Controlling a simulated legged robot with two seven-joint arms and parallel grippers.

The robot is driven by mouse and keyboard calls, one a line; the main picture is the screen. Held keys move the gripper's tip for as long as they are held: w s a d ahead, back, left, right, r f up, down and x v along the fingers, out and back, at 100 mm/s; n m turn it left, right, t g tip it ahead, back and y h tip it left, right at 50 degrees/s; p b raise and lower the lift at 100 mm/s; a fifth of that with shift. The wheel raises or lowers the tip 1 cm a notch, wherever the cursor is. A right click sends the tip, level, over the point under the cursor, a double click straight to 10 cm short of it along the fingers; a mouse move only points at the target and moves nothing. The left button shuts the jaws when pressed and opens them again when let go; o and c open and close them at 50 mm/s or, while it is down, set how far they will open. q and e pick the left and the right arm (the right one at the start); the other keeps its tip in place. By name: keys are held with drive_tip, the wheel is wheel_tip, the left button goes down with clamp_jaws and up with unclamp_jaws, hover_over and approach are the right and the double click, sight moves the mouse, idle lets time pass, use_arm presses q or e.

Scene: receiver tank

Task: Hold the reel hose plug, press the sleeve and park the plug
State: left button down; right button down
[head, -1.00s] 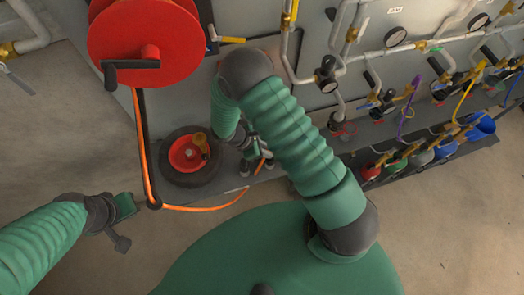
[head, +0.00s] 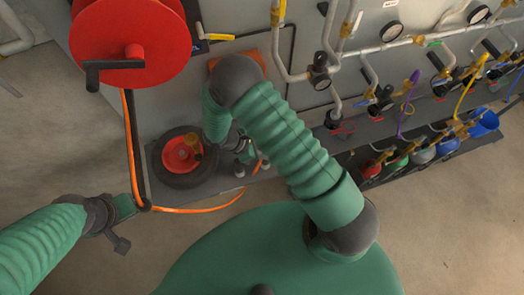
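The orange hose (head: 190,210) hangs from the red reel (head: 130,45) at upper left, beside a dark bar. It curves right along the low ledge toward my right gripper (head: 247,166). That gripper points down at the ledge, partly behind my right forearm. A short orange piece shows beside its fingers. I cannot make out the plug or sleeve, or whether the fingers close on anything. My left gripper (head: 130,222) is at left, close to the dark ring at the bar's lower end. Its finger opening is unclear, and I cannot tell if it touches the hose.
A black tyre (head: 165,176) holding a red dish (head: 182,152) with a brass-coloured piece lies left of my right gripper. The wall behind carries pipes, gauges (head: 390,27) and valves. A rack of coloured containers (head: 423,153) stands at right. The floor at lower right is clear.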

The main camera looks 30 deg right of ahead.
drive_tip(key=shift+f, duration=0.15)
drive_tip(key=shift+a, duration=0.55)
drive_tip(key=shift+d+f, duration=0.15)
drive_tip(key=shift+d, duration=0.4)
use_arm(q)
drive_tip(key=shift+w+a+f, duration=0.1)
drive_tip(key=shift+a+f, duration=0.05)
drive_tip(key=shift+f, duration=0.1)
drive_tip(key=shift+a, duration=0.2)
use_arm(e)
drive_tip(key=shift+a, duration=0.2)
use_arm(q)
drive_tip(key=shift+f, duration=0.15)
drive_tip(key=shift+d+f+b, duration=0.15)
drive_tip(key=shift+f+b, duration=0.05)
drive_tip(key=shift+b, duration=0.25)
use_arm(e)
drive_tip(key=shift+d+f, duration=0.2)
drive_tip(key=shift+f, duration=0.1)
use_arm(q)
drive_tip(key=shift+f+b, duration=0.3)
use_arm(e)
drive_tip(key=shift+a+f, duration=0.1)
drive_tip(key=shift+f, duration=0.25)
